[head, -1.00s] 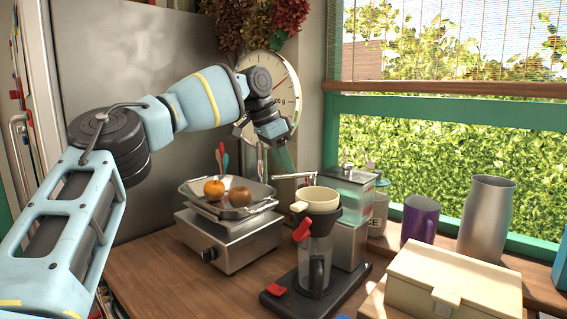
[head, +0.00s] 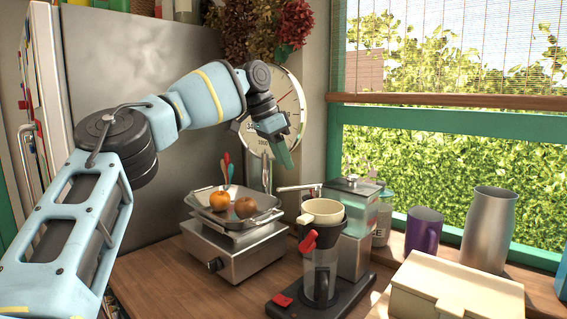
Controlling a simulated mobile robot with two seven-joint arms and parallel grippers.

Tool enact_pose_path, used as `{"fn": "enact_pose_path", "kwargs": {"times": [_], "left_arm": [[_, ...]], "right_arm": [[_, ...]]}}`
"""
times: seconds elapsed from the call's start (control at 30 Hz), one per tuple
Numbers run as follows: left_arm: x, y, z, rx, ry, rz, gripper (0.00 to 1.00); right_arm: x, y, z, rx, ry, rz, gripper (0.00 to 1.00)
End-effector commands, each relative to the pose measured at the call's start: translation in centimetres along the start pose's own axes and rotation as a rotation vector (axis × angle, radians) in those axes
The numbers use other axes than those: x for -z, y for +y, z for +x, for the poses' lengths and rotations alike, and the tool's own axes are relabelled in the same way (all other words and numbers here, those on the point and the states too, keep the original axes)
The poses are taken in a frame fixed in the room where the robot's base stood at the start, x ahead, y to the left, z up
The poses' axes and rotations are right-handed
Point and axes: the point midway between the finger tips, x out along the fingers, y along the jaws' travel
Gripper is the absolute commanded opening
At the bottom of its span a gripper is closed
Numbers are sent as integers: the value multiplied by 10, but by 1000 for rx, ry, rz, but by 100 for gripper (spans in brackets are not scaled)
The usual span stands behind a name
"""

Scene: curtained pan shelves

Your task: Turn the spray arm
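The spray arm (head: 298,188) is a thin metal arm reaching left from the top of the coffee maker's water tank (head: 358,215). It lies above and behind the cream filter basket (head: 321,212), not swung out over its centre, as far as I can tell. My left gripper (head: 282,154), with green fingertips, hangs above and left of the tank, pointing down. It appears apart from the spray arm. The fingers overlap in this view, so their gap is hidden. My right gripper is out of view.
A kitchen scale (head: 235,262) with a tray of fruit stands left of the coffee maker. A purple mug (head: 423,231) and a metal pitcher (head: 489,229) stand right, by the window. A cream box (head: 455,291) is at front right. Some counter is bare at front left.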

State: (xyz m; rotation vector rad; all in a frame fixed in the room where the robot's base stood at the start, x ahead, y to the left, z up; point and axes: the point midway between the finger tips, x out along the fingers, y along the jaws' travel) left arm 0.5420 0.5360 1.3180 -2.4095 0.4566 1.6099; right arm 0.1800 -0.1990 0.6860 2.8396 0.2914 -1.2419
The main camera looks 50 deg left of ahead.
Motion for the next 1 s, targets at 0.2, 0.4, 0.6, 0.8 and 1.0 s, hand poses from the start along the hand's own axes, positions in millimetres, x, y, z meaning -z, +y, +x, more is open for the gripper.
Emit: {"fn": "enact_pose_path", "kwargs": {"times": [0.2, 0.4, 0.6, 0.8, 1.0], "left_arm": [[0, 0, -17, 0, 1, 0, 40], [0, 0, -18, -1, -1, 1, 40], [0, 0, -18, -1, -1, 1, 40], [0, 0, -18, -1, -1, 1, 40], [0, 0, -18, -1, 0, 0, 40]], "right_arm": [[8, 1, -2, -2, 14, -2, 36], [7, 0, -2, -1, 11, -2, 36], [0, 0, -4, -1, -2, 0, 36], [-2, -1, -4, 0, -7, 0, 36], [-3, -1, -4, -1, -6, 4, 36]]}}
